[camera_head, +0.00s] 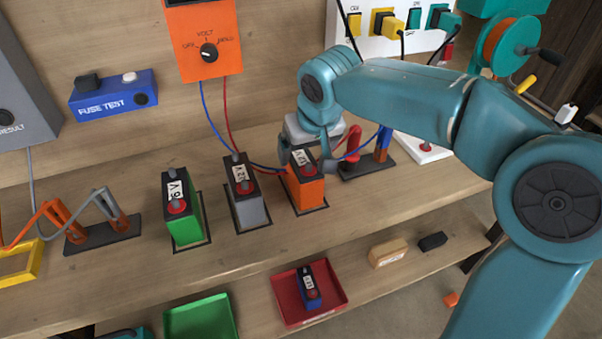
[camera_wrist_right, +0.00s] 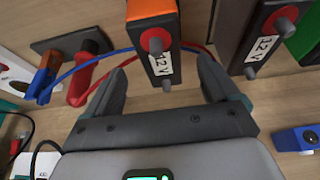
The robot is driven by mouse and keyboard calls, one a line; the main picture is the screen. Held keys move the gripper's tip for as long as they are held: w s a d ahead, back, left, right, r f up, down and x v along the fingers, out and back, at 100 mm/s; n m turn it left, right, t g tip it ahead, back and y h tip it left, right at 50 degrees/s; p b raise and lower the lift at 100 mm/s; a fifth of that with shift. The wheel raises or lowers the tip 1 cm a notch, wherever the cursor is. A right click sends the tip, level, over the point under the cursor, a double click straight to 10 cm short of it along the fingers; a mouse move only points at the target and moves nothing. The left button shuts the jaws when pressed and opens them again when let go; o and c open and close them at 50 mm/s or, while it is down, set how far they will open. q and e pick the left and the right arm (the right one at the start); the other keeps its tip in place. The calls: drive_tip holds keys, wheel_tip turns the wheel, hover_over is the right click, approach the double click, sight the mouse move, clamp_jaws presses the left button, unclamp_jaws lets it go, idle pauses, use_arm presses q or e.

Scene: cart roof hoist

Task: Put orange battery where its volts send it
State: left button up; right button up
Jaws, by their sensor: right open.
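The orange battery (camera_head: 309,194) stands on a dark pad on the bench, its top label reading 12 V. It also shows in the right wrist view (camera_wrist_right: 150,10). My right gripper (camera_head: 306,160) is open above it, with one finger on each side of its top. In the wrist view no firm contact shows between the fingers and the battery. A green tray (camera_head: 201,318) and a red tray (camera_head: 331,279) are on the lower shelf.
A blue battery (camera_head: 309,288) lies in the red tray. The green tray's visible floor is empty.

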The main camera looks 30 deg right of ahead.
sight(301, 158)
drive_tip(key=x, duration=0.6)
drive_tip(key=shift+w, duration=0.35)
drive_tip(key=shift+s+r, duration=0.1)
drive_tip(key=c, duration=0.3)
clamp_jaws()
